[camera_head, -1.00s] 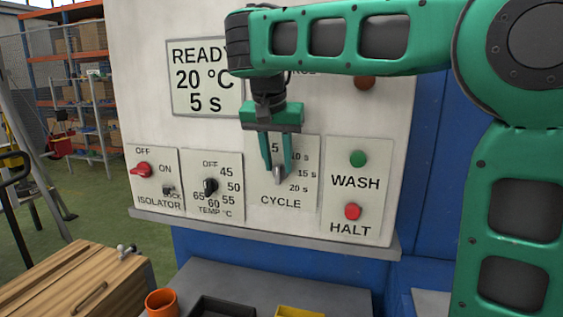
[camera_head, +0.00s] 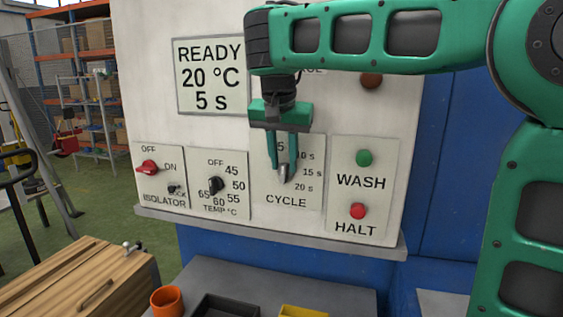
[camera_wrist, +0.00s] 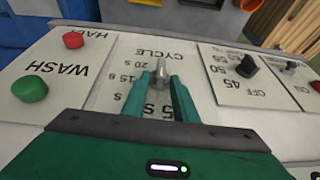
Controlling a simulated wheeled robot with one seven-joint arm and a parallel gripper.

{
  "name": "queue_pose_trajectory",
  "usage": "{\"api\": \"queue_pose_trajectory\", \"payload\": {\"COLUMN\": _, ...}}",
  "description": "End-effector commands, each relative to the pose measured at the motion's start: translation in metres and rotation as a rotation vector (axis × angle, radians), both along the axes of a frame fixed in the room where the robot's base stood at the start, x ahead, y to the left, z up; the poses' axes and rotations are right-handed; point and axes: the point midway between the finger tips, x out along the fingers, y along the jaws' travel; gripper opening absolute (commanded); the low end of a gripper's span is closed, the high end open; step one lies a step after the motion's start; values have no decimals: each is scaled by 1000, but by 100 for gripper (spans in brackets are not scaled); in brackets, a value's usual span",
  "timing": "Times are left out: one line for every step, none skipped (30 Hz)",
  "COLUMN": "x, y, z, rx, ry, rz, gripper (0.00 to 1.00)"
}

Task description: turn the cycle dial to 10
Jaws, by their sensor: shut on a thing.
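The cycle dial (camera_head: 285,173) is a small grey knob on the white CYCLE plate (camera_head: 286,201), with marks 5, 10 s, 15 s and 20 s. The wrist view shows the knob (camera_wrist: 160,70) between my fingertips. My gripper (camera_head: 286,168) comes down on the plate from above and is shut on the knob. My green fingers cover part of the scale. The knob's pointer direction is hard to tell. The display (camera_head: 210,76) reads READY, 20 °C, 5 s.
Left of the plate are the TEMP dial (camera_head: 214,185) and the red ISOLATOR switch (camera_head: 148,167). To the right are the green WASH button (camera_head: 364,158) and red HALT button (camera_head: 358,211). A ledge (camera_head: 270,232) runs below the panel.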

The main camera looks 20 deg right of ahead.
Motion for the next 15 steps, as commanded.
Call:
{"api": "queue_pose_trajectory", "payload": {"x": -1, "y": 0, "z": 0, "rx": 5, "ry": -3, "rz": 2, "gripper": 4}}
{"api": "queue_pose_trajectory", "payload": {"x": -1, "y": 0, "z": 0, "rx": 9, "ry": -5, "rz": 1, "gripper": 4}}
{"api": "queue_pose_trajectory", "payload": {"x": -1, "y": 0, "z": 0, "rx": 16, "ry": -10, "rz": 2, "gripper": 4}}
{"api": "queue_pose_trajectory", "payload": {"x": -1, "y": -1, "z": -1, "rx": 21, "ry": -14, "rz": 2, "gripper": 4}}
{"api": "queue_pose_trajectory", "payload": {"x": -1, "y": -1, "z": -1, "rx": 26, "ry": -18, "rz": 1, "gripper": 4}}
{"api": "queue_pose_trajectory", "payload": {"x": -2, "y": -2, "z": -1, "rx": 36, "ry": -25, "rz": 1, "gripper": 4}}
{"api": "queue_pose_trajectory", "payload": {"x": -2, "y": -2, "z": -1, "rx": 45, "ry": -31, "rz": 2, "gripper": 4}}
{"api": "queue_pose_trajectory", "payload": {"x": -2, "y": -3, "z": -1, "rx": 52, "ry": -38, "rz": 1, "gripper": 4}}
{"api": "queue_pose_trajectory", "payload": {"x": -3, "y": -3, "z": -1, "rx": 65, "ry": -46, "rz": 1, "gripper": 4}}
{"api": "queue_pose_trajectory", "payload": {"x": -4, "y": -4, "z": -1, "rx": 76, "ry": -54, "rz": 1, "gripper": 3}}
{"api": "queue_pose_trajectory", "payload": {"x": -4, "y": -5, "z": -1, "rx": 87, "ry": -62, "rz": 1, "gripper": 3}}
{"api": "queue_pose_trajectory", "payload": {"x": -4, "y": -5, "z": -1, "rx": 102, "ry": -73, "rz": 0, "gripper": 3}}
{"api": "queue_pose_trajectory", "payload": {"x": -5, "y": -6, "z": -1, "rx": 113, "ry": -81, "rz": 0, "gripper": 2}}
{"api": "queue_pose_trajectory", "payload": {"x": -5, "y": -6, "z": -1, "rx": 126, "ry": -89, "rz": -1, "gripper": 2}}
{"api": "queue_pose_trajectory", "payload": {"x": -5, "y": -7, "z": -2, "rx": 141, "ry": -99, "rz": -1, "gripper": 2}}
